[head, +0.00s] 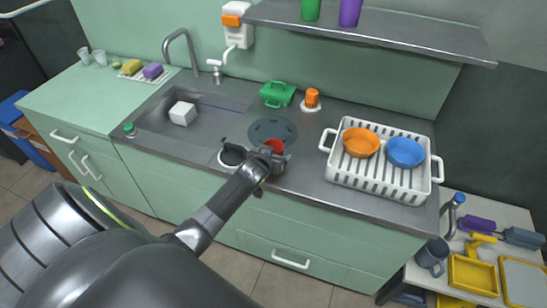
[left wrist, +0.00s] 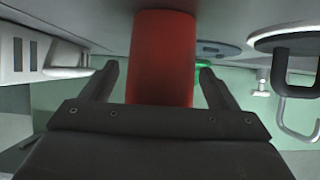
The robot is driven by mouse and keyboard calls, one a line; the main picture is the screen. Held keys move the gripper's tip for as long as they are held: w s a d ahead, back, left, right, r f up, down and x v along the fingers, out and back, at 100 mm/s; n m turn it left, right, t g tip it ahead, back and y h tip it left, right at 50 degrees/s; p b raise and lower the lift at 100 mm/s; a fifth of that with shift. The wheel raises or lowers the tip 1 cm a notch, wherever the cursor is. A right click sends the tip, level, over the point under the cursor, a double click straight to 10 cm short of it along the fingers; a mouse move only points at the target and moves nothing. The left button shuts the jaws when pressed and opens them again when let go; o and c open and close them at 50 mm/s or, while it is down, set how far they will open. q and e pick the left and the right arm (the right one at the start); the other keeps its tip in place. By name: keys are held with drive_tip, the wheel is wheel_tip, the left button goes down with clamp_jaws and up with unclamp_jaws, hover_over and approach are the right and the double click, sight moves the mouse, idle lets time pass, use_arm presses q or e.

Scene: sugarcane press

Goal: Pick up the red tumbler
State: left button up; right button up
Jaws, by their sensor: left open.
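The red tumbler (head: 274,145) stands on the grey counter near its front edge, just in front of a dark round plate (head: 273,130). Only its top shows in the head view. My left gripper (head: 270,161) is open at the tumbler. In the left wrist view, the red tumbler (left wrist: 162,60) rises between the two dark fingers of my left gripper (left wrist: 158,70). The tumbler's lower part is hidden behind the gripper body in the head view. My right gripper is not in view.
A white dish rack (head: 381,186) with an orange bowl (head: 361,142) and a blue bowl (head: 405,152) stands to the right. A white-rimmed round item (head: 232,155) is close left of the gripper. A sink (head: 200,108) lies further left; a grey shelf (head: 370,32) hangs above.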

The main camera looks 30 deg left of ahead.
use_arm(q)
drive_tip(key=c, duration=1.1)
drive_tip(key=shift+o, duration=0.2)
